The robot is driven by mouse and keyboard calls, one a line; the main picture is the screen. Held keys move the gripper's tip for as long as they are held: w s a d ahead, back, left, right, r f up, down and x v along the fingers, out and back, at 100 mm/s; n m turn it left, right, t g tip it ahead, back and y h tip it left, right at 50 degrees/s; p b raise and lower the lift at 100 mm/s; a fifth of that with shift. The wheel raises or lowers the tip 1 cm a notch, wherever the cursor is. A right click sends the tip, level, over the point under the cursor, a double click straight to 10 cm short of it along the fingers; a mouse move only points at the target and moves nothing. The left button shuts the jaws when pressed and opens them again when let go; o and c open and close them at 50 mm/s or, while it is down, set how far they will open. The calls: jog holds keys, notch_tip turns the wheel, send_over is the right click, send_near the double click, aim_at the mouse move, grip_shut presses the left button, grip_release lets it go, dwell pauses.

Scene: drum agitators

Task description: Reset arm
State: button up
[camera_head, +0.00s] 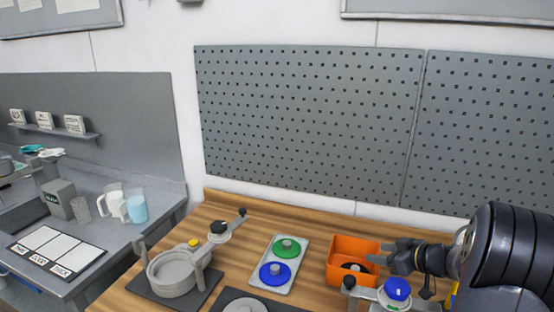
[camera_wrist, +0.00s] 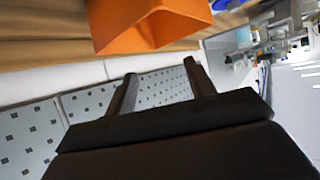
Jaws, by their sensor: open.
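My gripper (camera_head: 385,253) is at the right of the head view, at the end of my black arm, close to the orange bin (camera_head: 343,250). In the wrist view my gripper's two fingers (camera_wrist: 160,85) stand apart with nothing between them. The orange bin shows above the fingers in the wrist view (camera_wrist: 150,25). A dark round part (camera_head: 355,267) lies in the bin. Whether my fingers touch the bin's rim cannot be told.
A tray (camera_head: 303,247) with a green disc and a blue disc sits left of the bin. A grey drum fixture (camera_head: 174,272) stands further left. A blue-knobbed device (camera_head: 397,289) is below my gripper. A pegboard (camera_head: 310,120) rises behind the wooden bench (camera_head: 250,245).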

jog(key=w+a+p, duration=0.1)
jog(key=p, duration=0.1)
jog(key=w+a+r+p, duration=0.1)
jog(key=w+p, duration=0.1)
jog(key=w+a+p, duration=0.1)
jog(key=p, duration=0.1)
jog(key=shift+w+r, duration=0.2)
jog(key=shift+w, duration=0.05)
jog(key=shift+f, duration=0.15)
dwell(0.5)
